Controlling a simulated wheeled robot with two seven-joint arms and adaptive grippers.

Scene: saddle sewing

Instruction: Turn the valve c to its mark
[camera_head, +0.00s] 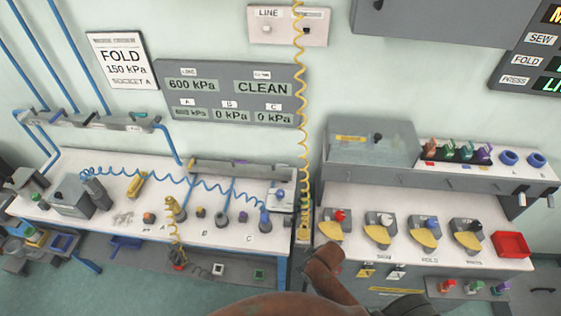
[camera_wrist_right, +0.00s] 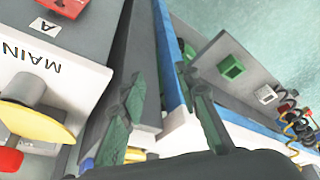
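A row of several valve-like knobs with yellow discs stands on the right bench in the head view, including a red-topped one (camera_head: 331,229), a blue-topped one (camera_head: 424,233) and one at the right end (camera_head: 468,236). The right wrist view shows a yellow-disc knob (camera_wrist_right: 35,122) beside a label MAIN. My right gripper (camera_wrist_right: 162,112) has its fingers apart with nothing between them, beside that knob's panel. My brown arm enters the head view from below; its fingers cannot be made out. My left gripper is not in view.
The wall display (camera_head: 235,95) reads 600 kPa and CLEAN, with 0 kPa for B and C. A yellow coiled hose (camera_head: 302,130) hangs between the benches. A blue coiled hose (camera_head: 150,177) crosses the left bench.

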